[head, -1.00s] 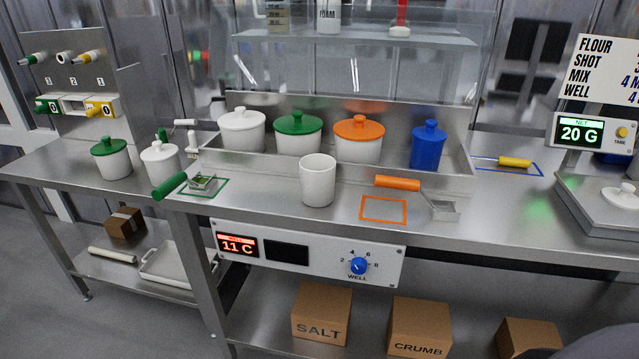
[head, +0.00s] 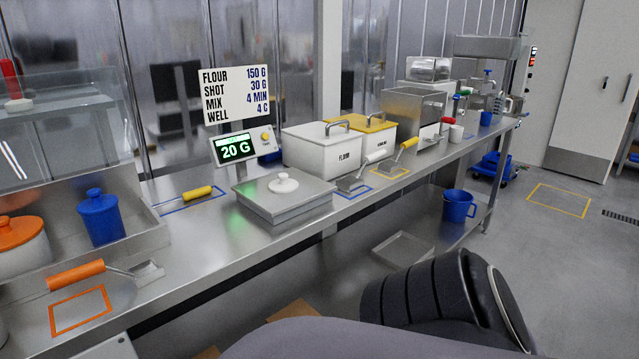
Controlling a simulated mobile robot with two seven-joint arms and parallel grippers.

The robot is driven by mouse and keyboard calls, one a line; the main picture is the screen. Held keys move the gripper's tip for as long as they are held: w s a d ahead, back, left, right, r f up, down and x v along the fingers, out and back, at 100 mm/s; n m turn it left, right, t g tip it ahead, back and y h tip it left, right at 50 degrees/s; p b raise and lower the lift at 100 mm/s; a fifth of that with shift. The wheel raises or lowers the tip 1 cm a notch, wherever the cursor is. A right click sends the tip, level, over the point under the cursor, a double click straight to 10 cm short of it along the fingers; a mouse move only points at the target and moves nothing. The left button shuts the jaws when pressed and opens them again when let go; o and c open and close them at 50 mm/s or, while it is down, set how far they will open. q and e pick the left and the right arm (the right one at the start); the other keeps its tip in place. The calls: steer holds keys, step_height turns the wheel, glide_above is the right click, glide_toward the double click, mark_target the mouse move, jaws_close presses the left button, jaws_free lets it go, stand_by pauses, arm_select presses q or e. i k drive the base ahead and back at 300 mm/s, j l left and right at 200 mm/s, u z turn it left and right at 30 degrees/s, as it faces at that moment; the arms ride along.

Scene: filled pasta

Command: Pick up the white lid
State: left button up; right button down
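A small round white lid with a knob (head: 283,184) lies on the flat metal top of the scale (head: 285,211), on the counter left of the picture's middle. A white bin marked FLOUR (head: 322,155) stands just behind and right of the scale, with a flat white cover and a metal handle. Neither of my grippers shows in the head view. Dark, rounded parts of my own arm fill the bottom right of the middle, well in front of the scale.
The scale display (head: 237,148) reads 20 G. A yellow-lidded bin (head: 370,135), scoops and machines stand farther right. A blue pot (head: 100,217) and an orange-handled scoop (head: 80,274) are at left. The counter in front of the scale is clear.

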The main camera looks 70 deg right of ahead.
mark_target(282, 185)
steer(key=z, duration=2.1)
steer(key=u, duration=1.6)
steer(key=l+u, duration=0.1)
steer(key=l, duration=0.35)
steer(key=k+l+u, duration=0.1)
steer(key=l, duration=0.3)
steer(key=k+l+u, duration=0.1)
steer(key=l, duration=0.3)
